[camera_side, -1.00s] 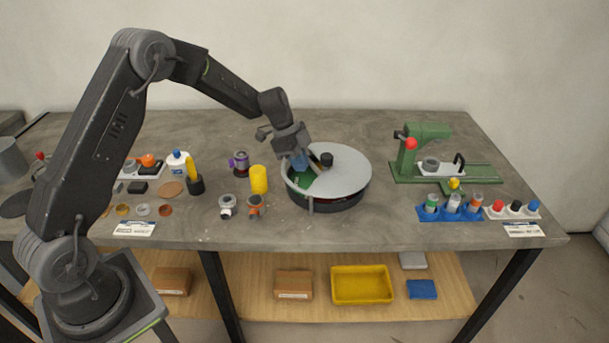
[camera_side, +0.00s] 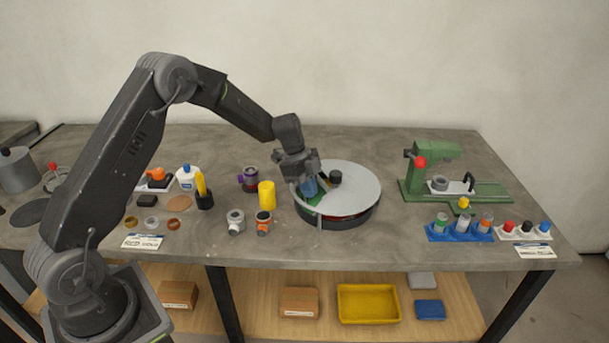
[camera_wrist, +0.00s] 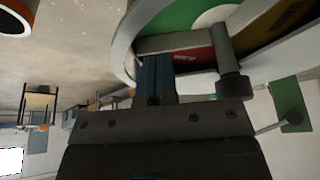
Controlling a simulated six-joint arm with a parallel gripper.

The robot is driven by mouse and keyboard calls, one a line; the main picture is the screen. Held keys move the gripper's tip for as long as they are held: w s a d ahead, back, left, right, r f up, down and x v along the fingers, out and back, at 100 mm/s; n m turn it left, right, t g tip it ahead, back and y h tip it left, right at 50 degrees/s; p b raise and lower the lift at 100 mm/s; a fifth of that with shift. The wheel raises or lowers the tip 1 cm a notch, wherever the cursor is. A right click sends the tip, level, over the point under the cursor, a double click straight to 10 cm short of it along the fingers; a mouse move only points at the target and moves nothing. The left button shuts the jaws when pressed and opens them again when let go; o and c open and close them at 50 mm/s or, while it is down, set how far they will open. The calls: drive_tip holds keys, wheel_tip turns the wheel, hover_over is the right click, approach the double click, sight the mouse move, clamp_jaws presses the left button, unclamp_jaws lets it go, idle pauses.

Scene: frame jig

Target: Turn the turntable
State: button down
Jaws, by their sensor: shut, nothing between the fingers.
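The turntable (camera_side: 355,190) is a round drum with a grey cover and a black knob on top. A cut-out in the cover's left side shows a green sector (camera_side: 312,201). In the wrist view, green (camera_wrist: 185,18), red and yellow sectors show beneath a grey rim. A grey post with a dark end (camera_wrist: 232,85) stands out from it. My gripper (camera_side: 309,188) is over the cut-out side. Its blue fingers (camera_wrist: 155,76) are shut and empty, close beside a grey bar of the turntable. I cannot tell whether they touch it.
A yellow cylinder (camera_side: 267,195) and pipe fittings (camera_side: 236,222) stand left of the turntable. A green machine (camera_side: 435,168) and a blue rack (camera_side: 459,232) stand to its right. The bench between turntable and rack is clear.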

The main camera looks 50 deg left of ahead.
sight(316, 201)
drive_tip(key=shift+x, duration=1.65)
drive_tip(key=shift+w+d, duration=0.1)
drive_tip(key=shift+d, duration=0.55)
